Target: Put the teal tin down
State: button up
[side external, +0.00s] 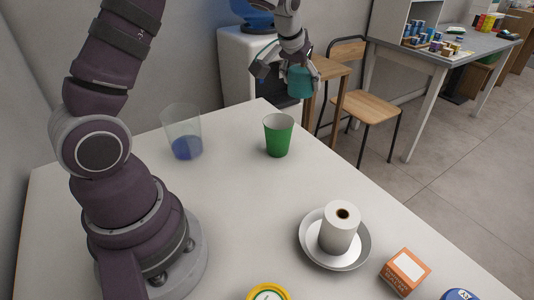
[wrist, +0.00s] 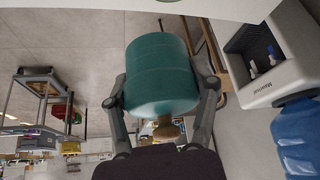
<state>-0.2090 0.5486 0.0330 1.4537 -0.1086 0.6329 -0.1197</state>
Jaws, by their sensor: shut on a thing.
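My gripper also shows in the wrist view (wrist: 163,100). The tin is clear of the table top.
A green cup (side external: 278,135) and a clear cup with blue inside (side external: 184,135) stand near the far end. A paper roll (side external: 340,228) stands on a plate (side external: 308,240). The table's middle is clear.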

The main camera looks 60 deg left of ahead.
jog(key=s+a+n+g+y, duration=0.1)
jog(key=s+a+n, duration=0.2)
jog(key=a, duration=0.4)
jog(key=s+a+n+g+y, duration=0.1)
jog(key=s+a+n, duration=0.15)
jog(key=a, duration=0.45)
jog(key=n, duration=0.2)
send_near(244, 124)
jog(key=shift+m+y, duration=0.25)
jog(key=shift+y, duration=0.05)
jog(key=x, duration=0.6)
jog(key=shift+w+f, duration=0.1)
jog(key=shift+w, duration=0.05)
jog(key=o, duration=1.2)
jog(key=shift+f, duration=0.1)
